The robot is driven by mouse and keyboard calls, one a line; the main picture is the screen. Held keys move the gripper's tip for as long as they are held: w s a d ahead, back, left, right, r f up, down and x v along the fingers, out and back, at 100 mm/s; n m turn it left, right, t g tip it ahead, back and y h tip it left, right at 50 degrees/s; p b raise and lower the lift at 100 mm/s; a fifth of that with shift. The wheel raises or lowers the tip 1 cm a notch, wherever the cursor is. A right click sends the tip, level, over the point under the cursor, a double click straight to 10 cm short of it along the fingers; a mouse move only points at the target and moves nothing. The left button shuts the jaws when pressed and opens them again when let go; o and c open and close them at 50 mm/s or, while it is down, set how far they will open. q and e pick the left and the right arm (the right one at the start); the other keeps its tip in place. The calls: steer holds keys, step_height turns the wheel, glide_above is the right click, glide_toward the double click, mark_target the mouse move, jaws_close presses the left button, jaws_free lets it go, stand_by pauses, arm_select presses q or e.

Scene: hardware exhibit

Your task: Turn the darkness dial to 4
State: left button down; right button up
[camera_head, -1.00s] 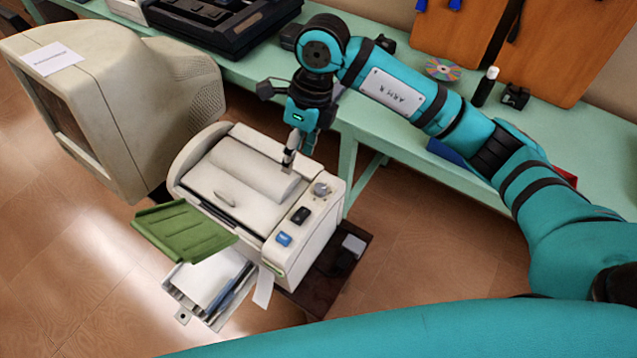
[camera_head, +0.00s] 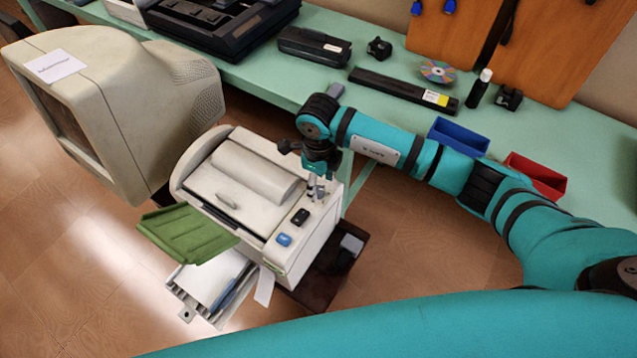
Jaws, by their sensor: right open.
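A cream copier or printer (camera_head: 243,180) stands in the middle of the view, with a control strip along its right side. The strip carries a black button (camera_head: 300,217) and a blue button (camera_head: 284,239). The grey darkness dial (camera_head: 321,190) is at the strip's upper end and is largely hidden by my right gripper (camera_head: 316,193). The gripper points down at the dial with its fingers open, around or just above it; I cannot tell whether they touch. The dial's setting cannot be read. My left gripper is not in view.
A beige monitor (camera_head: 135,115) stands close to the copier's left. A green tray (camera_head: 187,233) sticks out in front. Behind, a green bench (camera_head: 400,115) holds a dark toner bar (camera_head: 403,87), a blue bin (camera_head: 458,135) and a red bin (camera_head: 535,177).

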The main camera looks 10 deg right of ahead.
mark_target(319, 192)
steer(key=shift+f, duration=1.4)
steer(key=shift+c, duration=0.4)
jaws_close()
